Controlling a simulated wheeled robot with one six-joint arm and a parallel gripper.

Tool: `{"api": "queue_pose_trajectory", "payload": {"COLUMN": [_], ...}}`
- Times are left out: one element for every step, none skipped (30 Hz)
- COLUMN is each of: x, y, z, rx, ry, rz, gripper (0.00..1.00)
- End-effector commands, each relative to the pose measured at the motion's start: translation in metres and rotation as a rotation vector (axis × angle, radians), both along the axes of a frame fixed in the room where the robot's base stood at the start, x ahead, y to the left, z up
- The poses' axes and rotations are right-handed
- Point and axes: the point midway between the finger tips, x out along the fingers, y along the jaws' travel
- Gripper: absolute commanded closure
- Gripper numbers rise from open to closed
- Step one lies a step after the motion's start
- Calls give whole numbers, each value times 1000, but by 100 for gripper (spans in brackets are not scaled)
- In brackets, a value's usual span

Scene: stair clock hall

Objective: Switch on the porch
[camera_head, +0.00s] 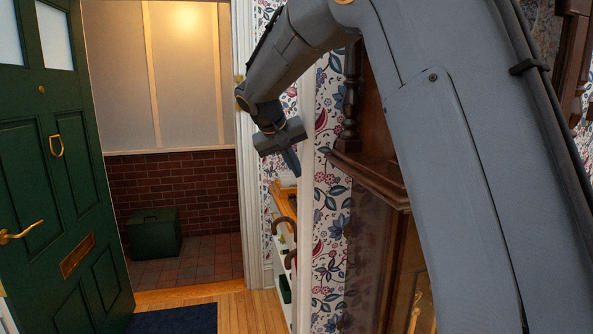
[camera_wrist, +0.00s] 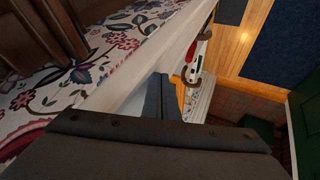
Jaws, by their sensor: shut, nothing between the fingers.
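The porch (camera_head: 175,190) shows through the doorway, with a brick lower wall and pale panels above. A warm bright patch shows high on the panels; no lamp itself is visible. I cannot make out a light switch in either view. My gripper (camera_head: 291,160) is shut and empty, pointing down in front of the floral wall just right of the white door frame. In the wrist view its fingers (camera_wrist: 158,97) are together beside a white post or wall edge (camera_wrist: 150,55). I cannot tell whether they touch it.
The green door (camera_head: 62,170) stands open at left. A dark green box (camera_head: 153,234) sits on the porch tiles. A dark blue mat (camera_head: 175,320) lies on the wooden floor. A stand with curved handles (camera_head: 283,225) is below my gripper. Dark wooden furniture (camera_head: 375,180) stands at right.

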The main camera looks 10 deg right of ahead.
Motion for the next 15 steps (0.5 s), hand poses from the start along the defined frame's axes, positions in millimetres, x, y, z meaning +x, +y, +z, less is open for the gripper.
{"api": "queue_pose_trajectory", "payload": {"x": [0, 0, 0, 0, 0, 0, 0, 0, 0, 0, 0, 0, 0, 0, 0], "y": [0, 0, 0, 0, 0, 0, 0, 0, 0, 1, 2, 4, 6, 9, 14], "z": [1, 1, 1, 0, 0, 0, 0, 0, 0, 1, 1, 1, 1, 1, 2], "rx": [0, 0, 0, 0, 0, 0, 0, 0, 0, 0, 0, 0, 0, -1, 0], "ry": [0, 0, 0, 0, 0, 0, 0, 0, 0, 0, 0, 0, 0, 0, 0], "rz": [0, 0, 0, 0, 0, 0, 0, 0, 0, 0, 0, 0, 1, 1, 2], "gripper": [100, 100, 100, 100, 100, 100, 100, 100, 100, 100, 100, 100, 100, 100, 100]}}
